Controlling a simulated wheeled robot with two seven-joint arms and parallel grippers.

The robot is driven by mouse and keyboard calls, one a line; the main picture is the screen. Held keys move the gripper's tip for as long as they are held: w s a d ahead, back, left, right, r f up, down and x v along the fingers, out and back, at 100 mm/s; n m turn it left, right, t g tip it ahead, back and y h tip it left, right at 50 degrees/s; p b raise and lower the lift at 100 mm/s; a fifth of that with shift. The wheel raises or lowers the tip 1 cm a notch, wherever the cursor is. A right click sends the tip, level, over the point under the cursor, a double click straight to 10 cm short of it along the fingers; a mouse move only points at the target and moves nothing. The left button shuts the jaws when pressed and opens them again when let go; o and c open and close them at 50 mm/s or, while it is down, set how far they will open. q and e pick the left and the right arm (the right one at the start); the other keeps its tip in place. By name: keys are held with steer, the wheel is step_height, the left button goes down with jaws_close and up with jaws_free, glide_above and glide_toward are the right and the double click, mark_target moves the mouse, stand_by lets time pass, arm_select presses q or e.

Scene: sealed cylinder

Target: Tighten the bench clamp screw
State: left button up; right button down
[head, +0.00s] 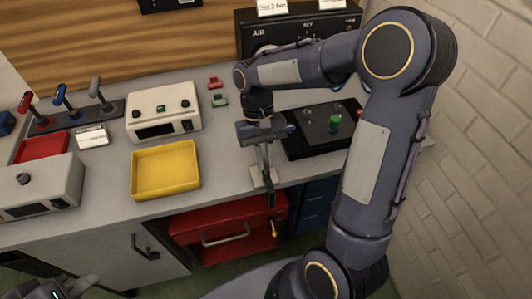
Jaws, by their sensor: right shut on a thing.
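The bench clamp (257,178) shows as a small pale piece at the front edge of the grey bench, right of the yellow tray. A dark narrow part runs down past the bench edge there. My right gripper (266,168) points down from above at the clamp and is shut on the clamp screw. The grip itself is small and mostly hidden by the fingers. My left gripper (68,291) is at the bottom left corner, cut off by the frame, away from the clamp.
A yellow tray (166,190) and a white control box (163,112) stand left of the clamp. A black panel with a green knob (335,122) lies to the right. Coloured levers (62,98) are at far left. A red drawer (225,238) is below the bench edge.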

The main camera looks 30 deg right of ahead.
steer(key=n, duration=0.2)
steer(key=n+h, duration=0.1)
steer(key=shift+a+f+n+h+p, duration=0.1)
steer(key=shift+a+n+h+p, duration=0.1)
steer(key=shift+n+h+p, duration=0.15)
steer(key=n, duration=0.2)
steer(key=n+h, duration=0.1)
steer(key=n, duration=0.1)
steer(key=shift+s+a+n+h+p, duration=0.1)
steer(key=shift+a+n+h+p, duration=0.05)
steer(key=shift+n+h+p, duration=0.15)
steer(key=n, duration=0.2)
steer(key=n+t+h, duration=0.1)
steer(key=n, duration=0.1)
steer(key=shift+s+a+n+t, duration=0.15)
steer(key=shift+n+t, duration=0.1)
steer(key=shift+t, duration=0.05)
steer(key=n, duration=0.2)
steer(key=n+t+h, duration=0.1)
steer(key=n, duration=0.1)
steer(key=shift+s+a+n+t, duration=0.1)
steer(key=shift+s+n+t, duration=0.1)
steer(key=shift+n+t, duration=0.15)
steer(key=shift+n, duration=0.25)
steer(key=c, duration=1.4)
jaws_free()
steer(key=shift+c, duration=0.2)
steer(key=shift+w, duration=0.1)
